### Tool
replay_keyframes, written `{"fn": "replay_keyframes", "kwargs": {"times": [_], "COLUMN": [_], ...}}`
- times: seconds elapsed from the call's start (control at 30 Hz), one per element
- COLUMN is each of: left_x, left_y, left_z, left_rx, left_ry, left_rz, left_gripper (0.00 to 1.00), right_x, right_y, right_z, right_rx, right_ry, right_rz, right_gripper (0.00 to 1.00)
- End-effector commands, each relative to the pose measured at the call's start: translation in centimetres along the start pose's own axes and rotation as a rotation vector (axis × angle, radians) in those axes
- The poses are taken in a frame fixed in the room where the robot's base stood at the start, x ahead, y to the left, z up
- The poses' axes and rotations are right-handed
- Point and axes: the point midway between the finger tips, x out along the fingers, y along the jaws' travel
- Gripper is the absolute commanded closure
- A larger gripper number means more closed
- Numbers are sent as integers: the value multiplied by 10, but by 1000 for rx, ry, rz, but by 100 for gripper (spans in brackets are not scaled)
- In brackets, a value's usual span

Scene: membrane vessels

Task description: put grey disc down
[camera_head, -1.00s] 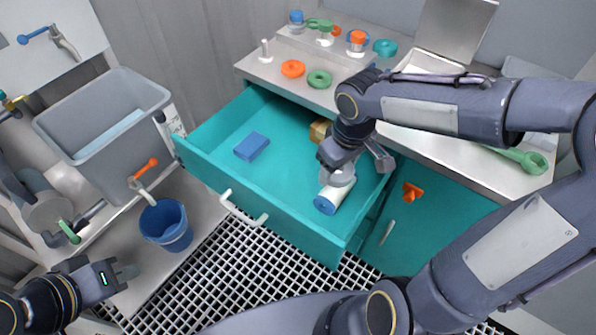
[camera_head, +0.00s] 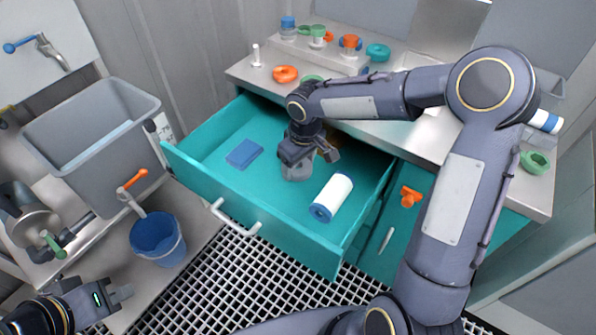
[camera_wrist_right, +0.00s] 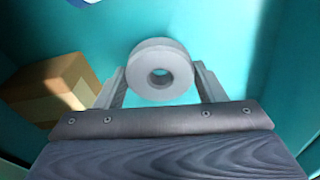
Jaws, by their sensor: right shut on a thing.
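My right gripper (camera_wrist_right: 161,95) is shut on the grey disc (camera_wrist_right: 160,58), a round grey piece with a hole in its middle, held between the two fingers in the right wrist view. In the head view the grey disc (camera_head: 297,171) shows below the right gripper (camera_head: 309,157), inside the open teal drawer (camera_head: 215,188). I cannot tell whether the disc touches the drawer floor. My left gripper (camera_head: 122,294) is at the lower left, empty, over the floor area; its finger gap is too small to read.
In the drawer, a white roll with blue end (camera_head: 332,197) lies right of the disc and a blue block (camera_head: 244,153) lies left. A cardboard-brown box (camera_wrist_right: 50,88) is close beside the right gripper. Clear drawer floor lies between block and disc. A blue bucket (camera_head: 158,238) stands left, outside.

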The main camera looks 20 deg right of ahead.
Motion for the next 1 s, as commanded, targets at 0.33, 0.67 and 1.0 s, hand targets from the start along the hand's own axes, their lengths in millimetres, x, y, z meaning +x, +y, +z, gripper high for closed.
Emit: {"fn": "replay_keyframes", "kwargs": {"times": [0.33, 0.67, 1.0], "left_x": [6, 8, 7], "left_y": [-2, -4, -3], "left_z": [3, 4, 4], "left_rx": [0, 0, 0], "left_ry": [0, 0, 0], "left_rz": [0, 0, 0], "left_gripper": [100, 100, 100], "right_x": [36, 40, 38], "right_y": [1, 1, 1], "right_z": [0, 1, 1], "right_rx": [-1, 0, -1], "right_ry": [0, 0, 0], "right_rz": [0, 0, 0], "right_gripper": [60, 35, 15]}}
